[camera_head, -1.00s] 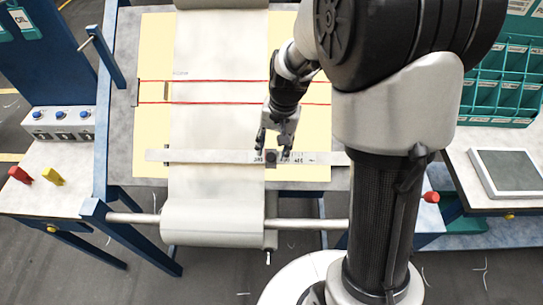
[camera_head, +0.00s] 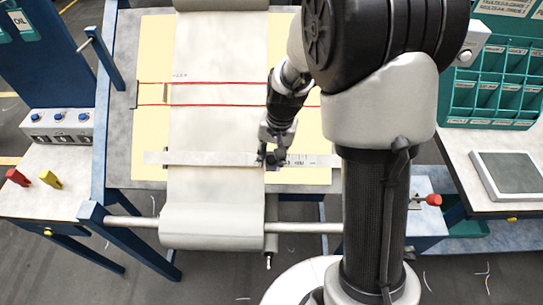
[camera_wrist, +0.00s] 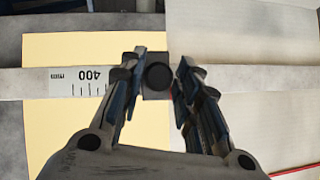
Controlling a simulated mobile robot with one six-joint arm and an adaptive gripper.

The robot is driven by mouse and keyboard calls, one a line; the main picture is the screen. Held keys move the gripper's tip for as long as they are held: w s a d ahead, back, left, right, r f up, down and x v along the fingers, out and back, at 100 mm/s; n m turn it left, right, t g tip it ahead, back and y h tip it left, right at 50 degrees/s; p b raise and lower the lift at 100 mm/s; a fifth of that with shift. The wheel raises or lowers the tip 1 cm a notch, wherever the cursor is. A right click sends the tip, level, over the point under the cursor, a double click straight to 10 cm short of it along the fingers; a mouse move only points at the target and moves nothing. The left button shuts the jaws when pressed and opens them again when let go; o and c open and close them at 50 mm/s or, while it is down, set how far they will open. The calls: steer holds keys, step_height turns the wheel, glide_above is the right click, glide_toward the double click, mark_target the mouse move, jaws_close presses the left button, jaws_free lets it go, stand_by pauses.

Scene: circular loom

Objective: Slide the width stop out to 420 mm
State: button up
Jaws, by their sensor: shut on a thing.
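The width stop (camera_wrist: 157,77) is a small dark block with a round black knob, on the pale scale bar (camera_wrist: 25,83). In the wrist view it sits between the fingers of my gripper (camera_wrist: 160,72), which is shut on it. The printed 400 (camera_wrist: 90,76) appears upside down, left of the stop. In the head view my gripper (camera_head: 270,162) reaches down to the scale bar (camera_head: 205,158) beside the right edge of the fabric (camera_head: 210,125) and hides most of the stop. Scale markings (camera_head: 300,160) show to its right; 420 cannot be read clearly.
Two red lines (camera_head: 220,83) cross the fabric behind the bar. A roller bar (camera_head: 300,228) runs along the front. A red knob (camera_head: 433,199) and a grey-topped scale (camera_head: 507,173) stand at the right. The bar right of my gripper looks clear.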

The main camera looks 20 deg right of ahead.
jaws_close()
stand_by(0.4)
steer(key=s+d, duration=0.1)
steer(key=d, duration=0.3)
steer(key=s+d, duration=0.1)
steer(key=d, duration=0.2)
steer(key=s+d, duration=0.2)
steer(key=d, duration=0.2)
steer(key=shift+d, duration=0.3)
steer(key=shift+w, duration=0.1)
steer(key=shift+o, duration=1.4)
jaws_free()
steer(key=shift+o, duration=1.4)
steer(key=shift+d, duration=0.2)
